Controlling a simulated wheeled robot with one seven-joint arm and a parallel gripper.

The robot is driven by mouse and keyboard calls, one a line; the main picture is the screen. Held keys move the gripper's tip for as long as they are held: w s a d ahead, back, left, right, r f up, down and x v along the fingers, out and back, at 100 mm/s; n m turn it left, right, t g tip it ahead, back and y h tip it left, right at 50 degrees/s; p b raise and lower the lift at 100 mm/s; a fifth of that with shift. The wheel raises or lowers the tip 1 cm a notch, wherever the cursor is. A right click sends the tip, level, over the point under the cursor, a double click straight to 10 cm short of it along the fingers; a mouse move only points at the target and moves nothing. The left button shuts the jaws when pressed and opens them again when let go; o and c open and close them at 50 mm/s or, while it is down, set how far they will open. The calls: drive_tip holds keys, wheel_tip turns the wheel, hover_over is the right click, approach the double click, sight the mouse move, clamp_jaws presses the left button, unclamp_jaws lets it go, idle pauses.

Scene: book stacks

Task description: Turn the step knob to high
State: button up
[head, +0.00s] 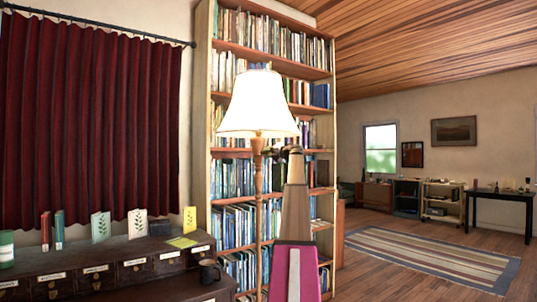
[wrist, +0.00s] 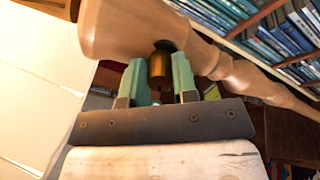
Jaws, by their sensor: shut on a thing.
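The floor lamp has a cream shade (head: 259,108) and a turned wooden post (head: 258,205), standing before the bookcase in the head view. In the wrist view the post (wrist: 112,28) runs across the top, and the brass step knob (wrist: 159,67) sticks out from it. My gripper (wrist: 161,80) has its two green fingers on either side of the knob and is shut on it. In the head view my gripper (head: 288,150) is just right of the post, below the shade; the knob cannot be made out there. No setting marks are readable.
A tall bookcase (head: 271,60) full of books stands behind the lamp. A dark drawer cabinet (head: 110,272) with cards and a mug (head: 209,271) is at the lower left. Open floor with a striped rug (head: 430,258) lies to the right.

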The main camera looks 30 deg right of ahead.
drive_tip(key=shift+s+f, duration=0.1)
drive_tip(key=shift+f, duration=0.05)
drive_tip(key=o, duration=0.9)
drive_tip(key=v, duration=1)
drive_tip(key=shift+s+d, duration=0.2)
drive_tip(key=shift+s, duration=0.15)
